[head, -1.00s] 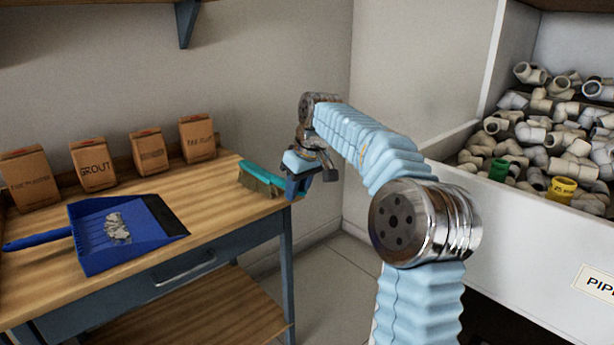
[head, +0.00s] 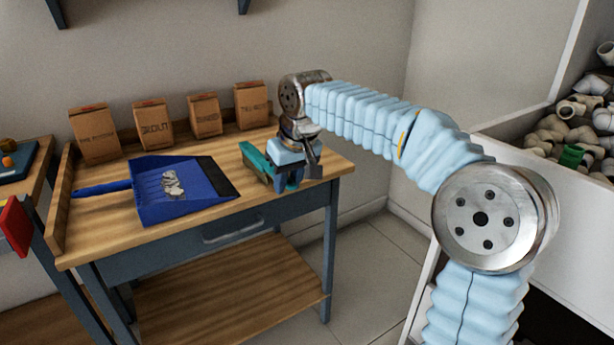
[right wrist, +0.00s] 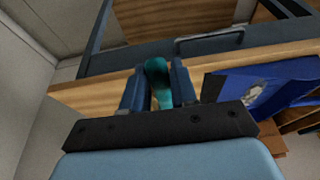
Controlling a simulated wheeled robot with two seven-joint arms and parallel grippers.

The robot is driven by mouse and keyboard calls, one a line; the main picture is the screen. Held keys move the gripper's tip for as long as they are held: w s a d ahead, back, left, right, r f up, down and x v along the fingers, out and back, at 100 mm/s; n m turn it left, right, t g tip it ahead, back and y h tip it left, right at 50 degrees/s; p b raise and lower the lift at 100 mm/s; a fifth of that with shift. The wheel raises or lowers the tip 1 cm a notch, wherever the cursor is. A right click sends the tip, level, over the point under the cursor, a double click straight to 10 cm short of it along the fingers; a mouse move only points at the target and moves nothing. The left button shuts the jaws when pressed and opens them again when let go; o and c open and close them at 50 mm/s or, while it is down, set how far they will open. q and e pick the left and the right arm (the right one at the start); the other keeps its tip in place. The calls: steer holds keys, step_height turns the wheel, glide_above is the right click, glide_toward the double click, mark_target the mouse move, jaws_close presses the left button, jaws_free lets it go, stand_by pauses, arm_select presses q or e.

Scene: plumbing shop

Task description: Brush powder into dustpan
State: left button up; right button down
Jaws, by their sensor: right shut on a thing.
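The blue dustpan (head: 213,204) lies on the wooden workbench, its handle pointing left and its dark lip facing right. A small pile of grey-white powder (head: 173,185) lies inside it. My right gripper (head: 288,184) is over the bench's right part, shut on the brush (head: 255,160). The brush is teal and tilted, its head close to the dustpan's right lip; its bristles are mostly hidden. In the right wrist view the teal handle (right wrist: 157,75) sits between the fingers (right wrist: 158,90), with the dustpan (right wrist: 264,84) to the right. My left gripper is out of view.
Several brown boxes, including a grout box (head: 153,125), stand along the back of the workbench (head: 85,238). A drawer handle (head: 230,231) juts from its front. White bins of pipe fittings (head: 568,130) stand at right. A red object (head: 15,226) is at far left.

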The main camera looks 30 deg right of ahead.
steer(key=a+p, duration=0.1)
steer(key=a, duration=1.7)
steer(key=d+r, duration=0.6)
steer(key=r, duration=0.3)
steer(key=shift+s+d+r, duration=0.15)
steer(key=shift+d+r, duration=0.1)
steer(key=shift+d, duration=0.1)
